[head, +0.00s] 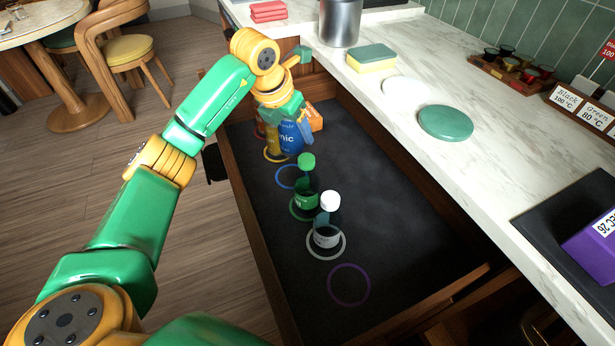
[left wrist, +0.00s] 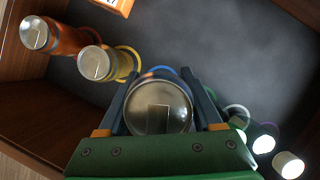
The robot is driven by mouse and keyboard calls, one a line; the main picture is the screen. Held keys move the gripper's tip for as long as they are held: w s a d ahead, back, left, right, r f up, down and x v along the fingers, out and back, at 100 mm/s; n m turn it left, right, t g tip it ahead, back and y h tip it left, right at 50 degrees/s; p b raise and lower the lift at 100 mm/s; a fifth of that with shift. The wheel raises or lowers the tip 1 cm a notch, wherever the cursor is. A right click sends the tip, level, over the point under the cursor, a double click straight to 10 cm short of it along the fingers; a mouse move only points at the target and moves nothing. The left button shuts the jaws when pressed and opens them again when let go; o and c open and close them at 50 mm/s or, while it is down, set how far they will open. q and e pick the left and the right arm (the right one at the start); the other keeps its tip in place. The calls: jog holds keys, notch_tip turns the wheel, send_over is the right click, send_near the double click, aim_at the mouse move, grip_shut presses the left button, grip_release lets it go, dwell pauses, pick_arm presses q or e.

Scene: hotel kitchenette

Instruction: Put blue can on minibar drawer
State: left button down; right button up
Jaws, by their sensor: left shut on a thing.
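My left gripper (head: 296,122) is shut on the blue can (head: 290,138), which shows part of a white label. In the left wrist view the can's silver top (left wrist: 160,105) sits between the two fingers (left wrist: 160,112). The minibar drawer (head: 385,215) is pulled open, with a dark floor and coloured rings. The can is over the drawer's far part. A blue ring (head: 278,182) on the floor holds nothing in the head view; it shows partly behind the can in the left wrist view (left wrist: 158,69). I cannot tell how high the can is. My right gripper is out of view.
A yellow can (left wrist: 97,63) and an orange can (left wrist: 60,38) stand beside the blue can. A green bottle (head: 306,185) and a white-capped bottle (head: 327,225) stand nearer. A purple ring (head: 349,285) is empty. The marble counter (head: 465,170) runs along the right.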

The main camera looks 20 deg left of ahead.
aim_at(282, 141)
pick_arm(q)
jog(key=f, duration=0.8)
jog(key=shift+s+a, duration=0.25)
jog(key=shift+s, duration=0.05)
jog(key=shift+c, duration=0.3)
grip_release()
jog(key=v, duration=1.2)
jog(key=shift+p, duration=0.35)
jog(key=shift+r, duration=0.1)
